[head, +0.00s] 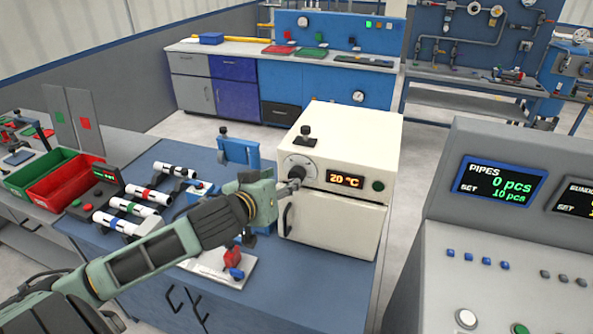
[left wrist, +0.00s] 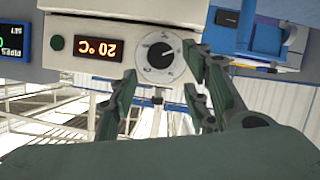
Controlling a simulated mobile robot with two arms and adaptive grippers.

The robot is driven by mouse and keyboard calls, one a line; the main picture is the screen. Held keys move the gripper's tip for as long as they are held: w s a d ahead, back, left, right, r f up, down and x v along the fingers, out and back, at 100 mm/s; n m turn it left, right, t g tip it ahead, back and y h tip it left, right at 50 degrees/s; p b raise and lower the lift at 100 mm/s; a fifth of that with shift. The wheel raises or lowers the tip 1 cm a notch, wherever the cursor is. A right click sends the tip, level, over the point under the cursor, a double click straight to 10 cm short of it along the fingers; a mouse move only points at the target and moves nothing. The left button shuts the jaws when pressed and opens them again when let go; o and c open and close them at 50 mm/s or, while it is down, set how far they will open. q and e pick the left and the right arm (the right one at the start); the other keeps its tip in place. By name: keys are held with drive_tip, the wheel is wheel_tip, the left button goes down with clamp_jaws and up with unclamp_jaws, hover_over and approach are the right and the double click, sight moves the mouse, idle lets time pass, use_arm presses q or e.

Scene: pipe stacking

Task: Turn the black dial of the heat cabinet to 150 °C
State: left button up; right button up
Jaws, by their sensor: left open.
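The cream heat cabinet (head: 345,150) stands on the blue bench top. Its orange display (head: 345,180) reads 20 °C. The black dial (head: 298,171) sits on a pale round scale left of the display, partly covered by my gripper in the head view. The left wrist view, upside down, shows the dial (left wrist: 161,55) and the display (left wrist: 100,48) clearly. My left gripper (head: 291,186) is open in front of the dial. In the left wrist view its fingers (left wrist: 160,82) stand apart on either side below the dial, with nothing between them. My right gripper is not in view.
A green button (head: 378,186) is right of the display. A black-knobbed fitting (head: 305,135) stands on the cabinet top. Several banded pipes (head: 150,195) lie on a rack at left. A grey control console (head: 500,240) stands at right. A blue stand (head: 238,152) is behind the gripper.

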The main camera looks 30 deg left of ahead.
sight(297, 177)
use_arm(q)
drive_tip(key=p+x, duration=0.2)
drive_tip(key=x, duration=0.5)
drive_tip(key=shift+w+d+r, duration=0.1)
drive_tip(key=shift+w, duration=0.15)
drive_tip(key=shift+d, duration=0.1)
drive_tip(key=c, duration=1)
drive_tip(key=shift+c, duration=0.2)
